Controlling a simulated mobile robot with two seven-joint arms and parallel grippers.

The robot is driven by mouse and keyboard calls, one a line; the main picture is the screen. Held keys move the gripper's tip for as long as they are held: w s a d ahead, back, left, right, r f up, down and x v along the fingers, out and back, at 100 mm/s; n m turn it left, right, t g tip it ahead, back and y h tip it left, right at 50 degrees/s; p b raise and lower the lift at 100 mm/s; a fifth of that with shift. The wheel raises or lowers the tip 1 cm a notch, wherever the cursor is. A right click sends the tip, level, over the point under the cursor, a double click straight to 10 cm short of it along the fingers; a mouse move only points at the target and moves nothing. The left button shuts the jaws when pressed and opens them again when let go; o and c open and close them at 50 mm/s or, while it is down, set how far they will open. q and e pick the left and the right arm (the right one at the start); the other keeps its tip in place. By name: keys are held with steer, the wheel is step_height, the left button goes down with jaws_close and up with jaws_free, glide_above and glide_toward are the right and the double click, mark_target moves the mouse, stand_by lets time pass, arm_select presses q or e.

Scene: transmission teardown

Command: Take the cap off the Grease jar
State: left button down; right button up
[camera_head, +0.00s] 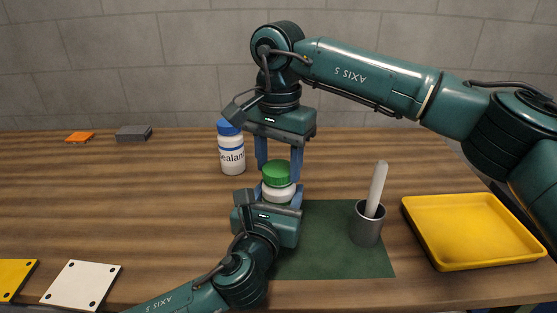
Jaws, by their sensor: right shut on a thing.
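A white jar (279,192) with a green cap (276,172) stands upright between my two grippers near the middle of the view. It appears to be the Grease jar, but its label is hidden. My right gripper (279,174) points down from above, with its blue fingers on both sides of the cap, shut on it. The cap sits on top of the jar with no clear gap. My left gripper (281,194) reaches in from the front, with its fingers against both sides of the jar's white body. Its housing hides the jar's lower part.
A white Sealant bottle (232,156) with a blue cap stands close behind to the left. A grey cup (367,226) holding a pale stick stands on the green mat (325,262). A yellow tray (470,262) lies at right. The table's left middle is clear.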

mark_target(279, 168)
steer(key=shift+r, duration=0.2)
stand_by(0.3)
steer(key=shift+r, duration=0.9)
steer(key=shift+r, duration=0.15)
steer(key=shift+r, duration=1.9)
arm_select(q)
steer(key=shift+c, duration=2.3)
jaws_free()
